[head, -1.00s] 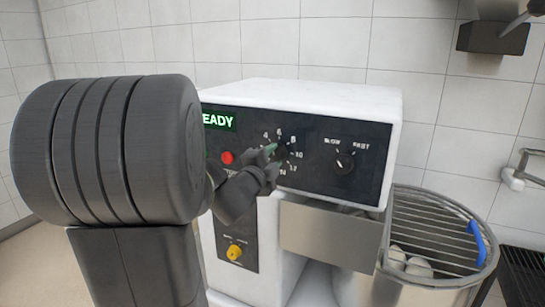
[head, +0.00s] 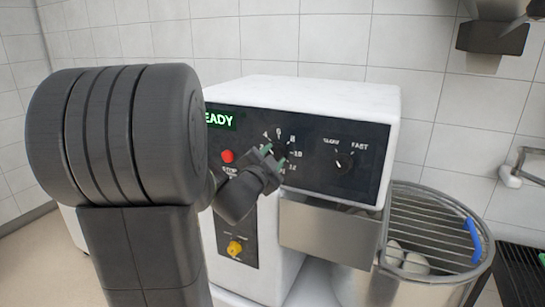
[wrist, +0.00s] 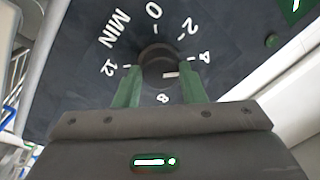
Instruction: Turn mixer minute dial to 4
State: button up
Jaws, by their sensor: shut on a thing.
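The minute dial is a dark round knob (wrist: 158,60) on the mixer's black panel (wrist: 75,80), ringed by white numbers and MIN in the wrist view. My gripper (wrist: 160,82) is shut on the knob, one green finger on each side. A white mark on the knob points to the right, toward the right finger, a little below the 4 (wrist: 204,57); the exact reading is unclear. The 8 shows below the knob and the 12 at left. In the head view my gripper (head: 274,157) covers most of the dial.
A red stop button (head: 227,156) is left of my gripper and a slow/fast knob (head: 344,161) is to its right. A green-lit display (head: 220,120) is above. A yellow knob (head: 234,248) is lower. A wire-guarded bowl (head: 435,235) stands at right.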

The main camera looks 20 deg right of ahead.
jog(key=shift+f, duration=0.1)
jog(key=o, duration=1)
jog(key=v, duration=1.4)
jog(key=shift+w+d, duration=0.1)
jog(key=shift+d, duration=0.05)
jog(key=x, duration=1.3)
jog(key=shift+w+d, duration=0.25)
